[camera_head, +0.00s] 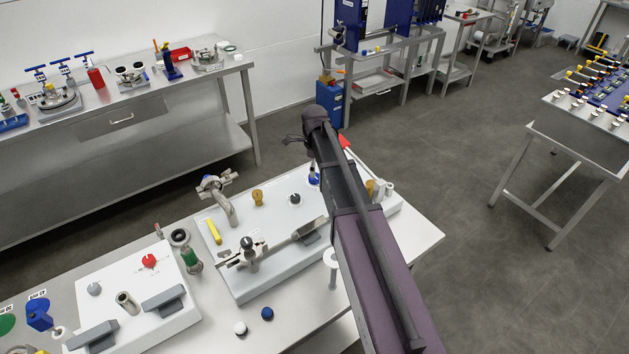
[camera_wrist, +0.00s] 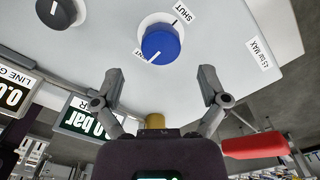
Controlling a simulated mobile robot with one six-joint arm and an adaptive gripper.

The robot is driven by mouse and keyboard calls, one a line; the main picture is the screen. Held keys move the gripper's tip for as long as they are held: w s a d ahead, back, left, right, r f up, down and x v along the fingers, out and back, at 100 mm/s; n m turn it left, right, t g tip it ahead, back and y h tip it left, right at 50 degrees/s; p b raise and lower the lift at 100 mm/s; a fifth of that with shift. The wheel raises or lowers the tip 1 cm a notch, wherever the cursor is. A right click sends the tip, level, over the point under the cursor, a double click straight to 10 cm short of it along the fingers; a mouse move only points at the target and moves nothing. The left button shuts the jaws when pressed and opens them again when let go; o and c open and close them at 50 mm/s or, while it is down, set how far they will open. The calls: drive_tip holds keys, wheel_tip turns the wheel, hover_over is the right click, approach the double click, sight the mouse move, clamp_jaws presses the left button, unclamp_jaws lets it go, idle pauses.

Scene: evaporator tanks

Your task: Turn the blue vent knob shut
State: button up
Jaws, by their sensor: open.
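The blue vent knob (camera_wrist: 160,45) shows in the wrist view on a pale panel, in a white ring. A SHUT label (camera_wrist: 182,13) is at its upper right. The knob's white mark is at its lower left edge, away from SHUT. My gripper (camera_wrist: 158,80) is open and empty, its two fingers apart on either side below the knob in the picture. They do not appear to touch it. In the head view my arm hides most of this area; a small blue part (camera_head: 314,177) shows beside it, and I cannot tell if it is the knob.
A black knob (camera_wrist: 62,12) is left of the blue one. A red handle (camera_wrist: 255,145) is at the right of the wrist view, and a digital display (camera_wrist: 90,118) at the left. The head view shows a bench crowded with fittings, a white panel (camera_head: 130,320) and open floor to the right.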

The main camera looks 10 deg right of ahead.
sight(314, 179)
drive_tip(key=shift+f+b, duration=1.65)
drive_tip(key=shift+f, duration=0.3)
